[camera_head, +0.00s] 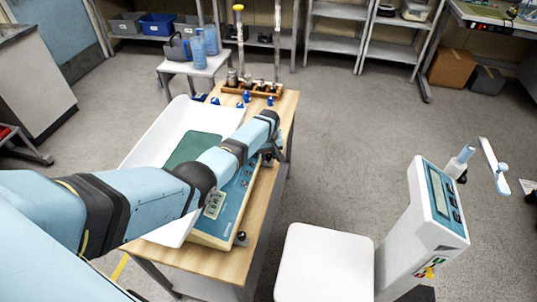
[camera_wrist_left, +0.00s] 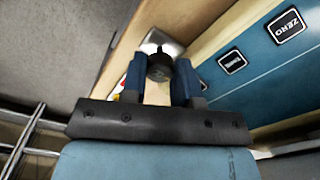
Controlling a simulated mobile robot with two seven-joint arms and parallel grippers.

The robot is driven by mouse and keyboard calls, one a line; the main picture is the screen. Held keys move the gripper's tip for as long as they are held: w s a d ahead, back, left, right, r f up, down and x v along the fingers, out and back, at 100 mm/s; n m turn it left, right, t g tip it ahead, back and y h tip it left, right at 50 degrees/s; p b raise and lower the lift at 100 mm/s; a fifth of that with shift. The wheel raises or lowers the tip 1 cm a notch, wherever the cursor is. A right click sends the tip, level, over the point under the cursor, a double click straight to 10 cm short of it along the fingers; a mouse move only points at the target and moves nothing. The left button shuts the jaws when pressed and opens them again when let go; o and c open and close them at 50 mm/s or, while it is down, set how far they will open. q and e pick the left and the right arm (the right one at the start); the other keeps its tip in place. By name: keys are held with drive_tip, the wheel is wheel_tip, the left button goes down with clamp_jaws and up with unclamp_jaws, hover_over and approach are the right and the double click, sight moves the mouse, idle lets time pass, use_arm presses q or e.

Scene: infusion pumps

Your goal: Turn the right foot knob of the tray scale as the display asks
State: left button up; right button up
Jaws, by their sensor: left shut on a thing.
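The tray scale has a white tray (camera_head: 152,146) with a green pad (camera_head: 190,148) and a blue front panel (camera_head: 228,217) on a wooden table. Its display (camera_head: 214,205) is lit, but I cannot read it surely. My left arm crosses over the scale, and my left gripper (camera_head: 270,154) is low at the panel's far end. In the wrist view my left gripper (camera_wrist_left: 161,82) is shut on the dark round foot knob (camera_wrist_left: 159,66), a finger on each side. The other foot knob (camera_head: 241,238) stands free at the near corner. My right gripper is not in view.
A wooden weight rack (camera_head: 250,92) and small blue items (camera_head: 246,97) stand at the table's far end. A white chair scale (camera_head: 325,262) with a display column (camera_head: 437,205) stands to the right.

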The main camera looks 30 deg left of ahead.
use_arm(q)
drive_tip(key=shift+n, duration=0.3)
drive_tip(key=n+p, duration=0.1)
drive_tip(key=n, duration=0.2)
drive_tip(key=shift+n+p, duration=0.4)
drive_tip(key=shift+n, duration=2.1)
drive_tip(key=o, duration=0.7)
drive_tip(key=shift+c, duration=0.2)
